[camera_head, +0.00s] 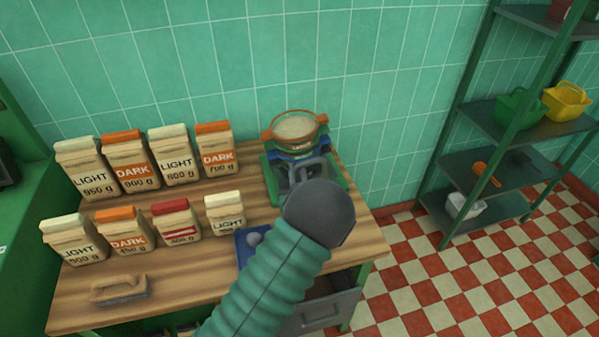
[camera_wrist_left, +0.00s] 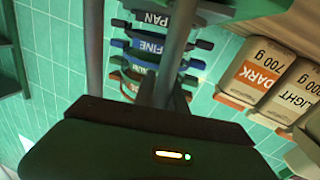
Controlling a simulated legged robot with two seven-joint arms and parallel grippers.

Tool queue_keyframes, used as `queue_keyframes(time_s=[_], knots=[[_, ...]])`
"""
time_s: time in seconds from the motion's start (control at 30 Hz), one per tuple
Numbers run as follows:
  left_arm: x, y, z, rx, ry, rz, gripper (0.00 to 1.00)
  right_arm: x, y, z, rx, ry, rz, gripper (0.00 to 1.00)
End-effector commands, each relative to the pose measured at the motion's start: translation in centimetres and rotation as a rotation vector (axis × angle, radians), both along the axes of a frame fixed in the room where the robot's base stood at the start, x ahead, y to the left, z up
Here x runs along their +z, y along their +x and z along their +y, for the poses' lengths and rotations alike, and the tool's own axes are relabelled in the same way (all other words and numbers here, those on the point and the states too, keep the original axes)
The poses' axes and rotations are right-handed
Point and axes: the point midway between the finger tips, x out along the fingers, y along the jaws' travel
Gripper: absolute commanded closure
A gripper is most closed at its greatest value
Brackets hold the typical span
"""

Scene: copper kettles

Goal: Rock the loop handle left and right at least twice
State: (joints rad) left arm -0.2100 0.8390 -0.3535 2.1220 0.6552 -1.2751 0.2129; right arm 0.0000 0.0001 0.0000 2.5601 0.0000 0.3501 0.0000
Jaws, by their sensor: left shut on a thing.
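The sieve shaker (camera_head: 338,178) stands at the right back of the wooden bench, with a green frame. A stack of sieves (camera_head: 296,137) sits on it, orange-rimmed on top and blue below. The wrist view shows its bands labelled PAN and FINE (camera_wrist_left: 150,48). The grey loop handle (camera_head: 300,166) rises at the front of the shaker. My left gripper (camera_head: 311,180) is shut on the loop handle; my wrist hides the fingertips. Two grey bars run up the wrist view; I cannot tell whether they all belong to the handle. My right gripper is out of view.
Several LIGHT and DARK coffee bags (camera_head: 177,157) stand in two rows left of the shaker. A green shelf rack (camera_head: 500,170) stands at the right, beyond open checkered floor.

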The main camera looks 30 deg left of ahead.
Motion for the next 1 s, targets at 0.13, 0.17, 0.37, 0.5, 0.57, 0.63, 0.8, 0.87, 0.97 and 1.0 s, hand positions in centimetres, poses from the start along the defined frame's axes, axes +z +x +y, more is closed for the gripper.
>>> queue_keyframes(time_s=[0.13,0.17,0.37,0.5,0.57,0.63,0.8,0.87,0.97,1.0], knots=[[-0.1,0.0,-0.1,0.0,-0.001,0.003,0.72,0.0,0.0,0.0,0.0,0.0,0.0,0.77],[-0.1,0.0,-0.1,0.0,-0.001,0.003,0.68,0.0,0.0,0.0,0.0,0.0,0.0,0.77],[-0.1,0.0,0.0,0.0,0.0,0.003,0.62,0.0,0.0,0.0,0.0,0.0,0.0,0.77],[-0.1,0.0,-0.1,0.0,0.0,0.003,0.62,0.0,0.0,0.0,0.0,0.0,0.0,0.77],[-0.1,-0.3,-0.3,-0.001,0.0,0.003,0.62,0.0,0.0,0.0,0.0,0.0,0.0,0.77],[-0.1,-0.9,-0.9,-0.002,-0.001,0.003,0.62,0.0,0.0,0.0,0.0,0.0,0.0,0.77],[-0.3,-4.2,-3.6,-0.005,-0.002,0.006,0.62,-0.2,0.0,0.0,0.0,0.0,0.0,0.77],[-0.4,-5.6,-4.7,-0.005,-0.002,0.006,0.62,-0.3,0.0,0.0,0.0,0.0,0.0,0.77],[-0.5,-8.0,-6.6,-0.005,-0.001,0.006,0.62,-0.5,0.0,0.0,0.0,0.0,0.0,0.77],[-0.5,-8.9,-7.3,-0.006,0.0,0.005,0.62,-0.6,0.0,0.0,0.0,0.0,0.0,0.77]])
